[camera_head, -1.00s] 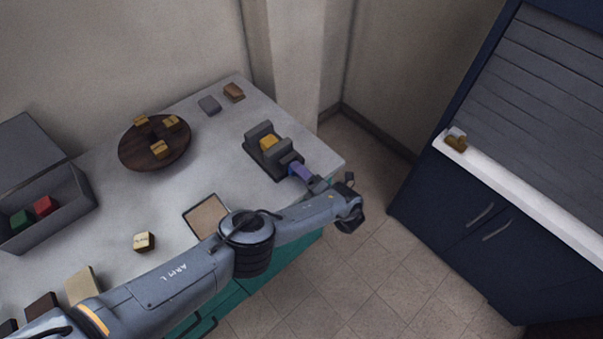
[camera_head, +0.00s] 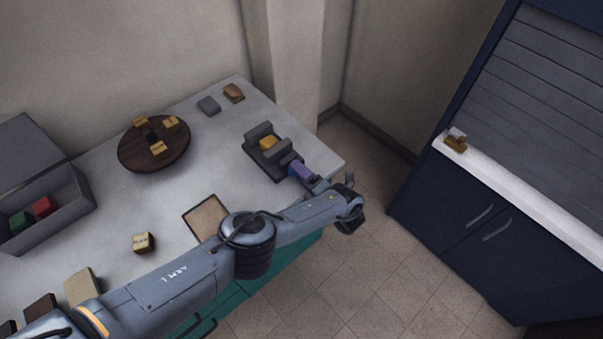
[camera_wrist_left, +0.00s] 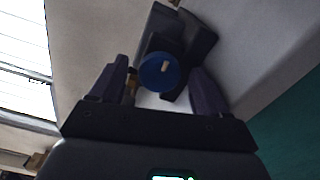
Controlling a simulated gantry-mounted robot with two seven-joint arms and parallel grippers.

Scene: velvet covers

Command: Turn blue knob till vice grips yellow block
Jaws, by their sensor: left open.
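The dark grey vice (camera_head: 266,157) stands near the right end of the table. The yellow block (camera_head: 268,143) sits between its jaws; whether both jaws touch it I cannot tell. My left gripper (camera_head: 299,171) is at the vice's front end, with my arm reaching in from the left. In the left wrist view the blue knob (camera_wrist_left: 159,73) is round with a pale mark on its face. It lies between the two spread fingers of my left gripper (camera_wrist_left: 165,88), with room on the right side. The vice body (camera_wrist_left: 176,30) shows behind the knob. My right gripper is not in view.
A round wooden board (camera_head: 154,147) with yellow blocks, an open grey box (camera_head: 70,205) with red and green blocks, and a tan square tray (camera_head: 205,217) share the table. A grey block (camera_head: 208,105) and a brown block (camera_head: 233,92) lie behind. A dark blue cabinet (camera_head: 455,215) stands right.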

